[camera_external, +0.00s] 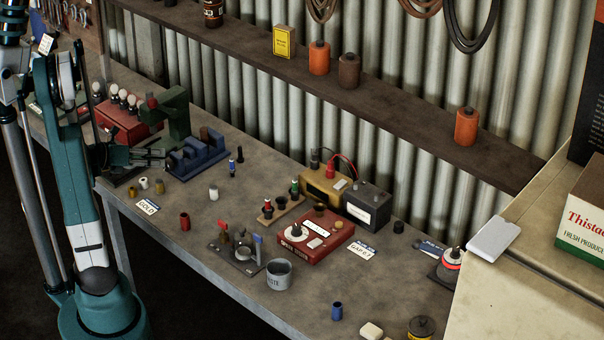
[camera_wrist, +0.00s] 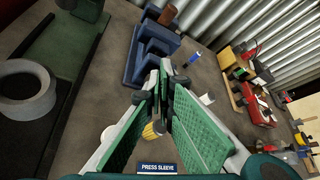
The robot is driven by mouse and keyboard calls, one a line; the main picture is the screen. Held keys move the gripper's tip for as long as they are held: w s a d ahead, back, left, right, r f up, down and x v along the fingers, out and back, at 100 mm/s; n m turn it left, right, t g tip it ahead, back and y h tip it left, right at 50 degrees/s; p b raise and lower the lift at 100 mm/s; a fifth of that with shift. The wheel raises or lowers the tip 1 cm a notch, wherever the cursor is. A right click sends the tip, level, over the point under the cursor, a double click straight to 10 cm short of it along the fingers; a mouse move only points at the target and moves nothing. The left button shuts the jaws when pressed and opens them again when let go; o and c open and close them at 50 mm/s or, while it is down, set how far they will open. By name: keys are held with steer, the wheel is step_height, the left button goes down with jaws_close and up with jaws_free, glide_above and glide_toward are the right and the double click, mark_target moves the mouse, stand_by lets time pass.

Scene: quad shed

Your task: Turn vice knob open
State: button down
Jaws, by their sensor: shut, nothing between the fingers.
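A blue stepped block (camera_external: 198,155) that looks like the vice stands on the bench beside a green press (camera_external: 175,112). The block also shows in the wrist view (camera_wrist: 150,52), top centre. I cannot make out a knob on it with certainty. A brown cylinder (camera_external: 204,133) stands at its far side. My gripper (camera_external: 162,155) is low over the bench, left of the block and in front of the press. In the wrist view its green-padded fingers (camera_wrist: 166,72) come together at the tips, shut and empty, just in front of the block. They partly hide its lower edge.
The press base and a pale ring (camera_wrist: 25,88) are at the left of the wrist view. Small sleeves, a GOLD card (camera_external: 147,206) and a white cup (camera_external: 213,192) lie nearby. A red box (camera_external: 318,239) stands farther right. The bench right of the block is partly clear.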

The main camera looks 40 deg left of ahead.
steer(key=shift+a+f+b, duration=0.55)
steer(key=shift+a+b, duration=0.15)
steer(key=shift+b, duration=0.2)
steer(key=shift+a+r, duration=0.3)
stand_by(0.8)
steer(key=shift+s, duration=0.1)
steer(key=shift+s, duration=2.85)
steer(key=shift+p, duration=0.3)
steer(key=shift+s+d+r+p, duration=0.3)
steer(key=shift+d+r+p, duration=0.05)
steer(key=shift+d+p, duration=0.3)
steer(key=shift+s+d+r+p, duration=0.25)
steer(key=shift+d+r+p, duration=0.1)
steer(key=shift+d+p, duration=0.25)
steer(key=shift+w, duration=0.15)
